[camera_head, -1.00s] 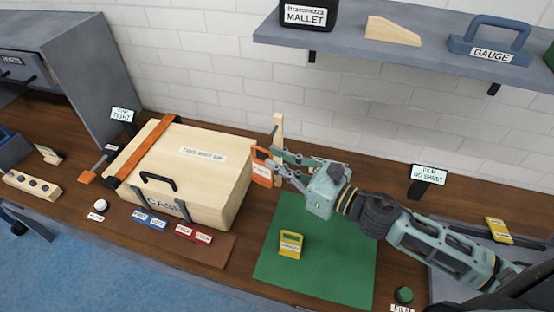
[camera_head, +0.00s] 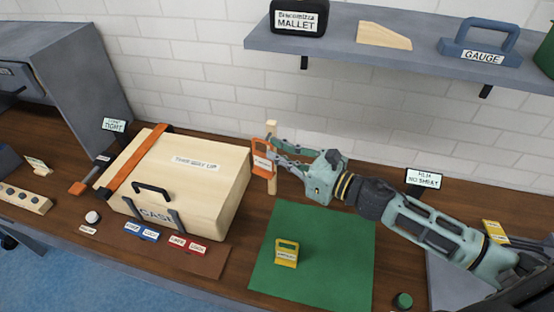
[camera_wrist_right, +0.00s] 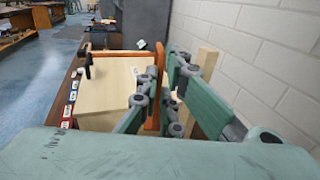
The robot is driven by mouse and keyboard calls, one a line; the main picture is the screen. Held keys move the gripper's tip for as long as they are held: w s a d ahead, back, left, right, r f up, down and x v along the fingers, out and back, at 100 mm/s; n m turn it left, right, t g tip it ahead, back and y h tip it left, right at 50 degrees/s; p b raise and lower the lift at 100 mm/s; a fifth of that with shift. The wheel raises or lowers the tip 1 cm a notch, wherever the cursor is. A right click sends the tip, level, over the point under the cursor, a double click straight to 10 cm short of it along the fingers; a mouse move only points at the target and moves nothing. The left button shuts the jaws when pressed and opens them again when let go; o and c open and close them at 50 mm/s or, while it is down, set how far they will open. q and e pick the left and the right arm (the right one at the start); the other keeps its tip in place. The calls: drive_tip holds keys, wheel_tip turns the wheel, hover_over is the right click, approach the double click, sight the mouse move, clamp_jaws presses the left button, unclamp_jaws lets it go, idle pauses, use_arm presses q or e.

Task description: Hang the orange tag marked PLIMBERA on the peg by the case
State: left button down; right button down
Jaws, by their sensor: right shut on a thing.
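The orange tag (camera_head: 263,157) with a white label is at the upright wooden peg post (camera_head: 273,178), just right of the case (camera_head: 222,202). My right gripper (camera_head: 271,147) is shut on the tag and holds it up against or just in front of the post; whether its hole is around the peg I cannot tell. The label is too small to read. In the right wrist view the orange tag (camera_wrist_right: 152,118) shows between the fingers, the post (camera_wrist_right: 205,62) behind them and the case (camera_wrist_right: 103,88) beyond. My left gripper is not in view.
A shelf (camera_head: 350,50) with a mallet box (camera_head: 299,17) and a gauge (camera_head: 482,45) overhangs the back. The case carries an orange strap (camera_head: 138,160). A small sign (camera_head: 423,178) stands at right.

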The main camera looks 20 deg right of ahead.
drive_tip(key=shift+w+d+f+b, duration=0.3)
drive_tip(key=shift+w+d+b, duration=0.2)
drive_tip(key=shift+w, duration=0.25)
drive_tip(key=shift+w+d+f+b, duration=0.25)
drive_tip(key=shift+w+d+b, duration=0.2)
drive_tip(key=shift+w, duration=0.25)
drive_tip(key=c, duration=1.9)
unclamp_jaws()
drive_tip(key=shift+o, duration=0.2)
drive_tip(key=shift+d, duration=0.1)
drive_tip(key=v, duration=1.2)
drive_tip(key=shift+f, duration=0.15)
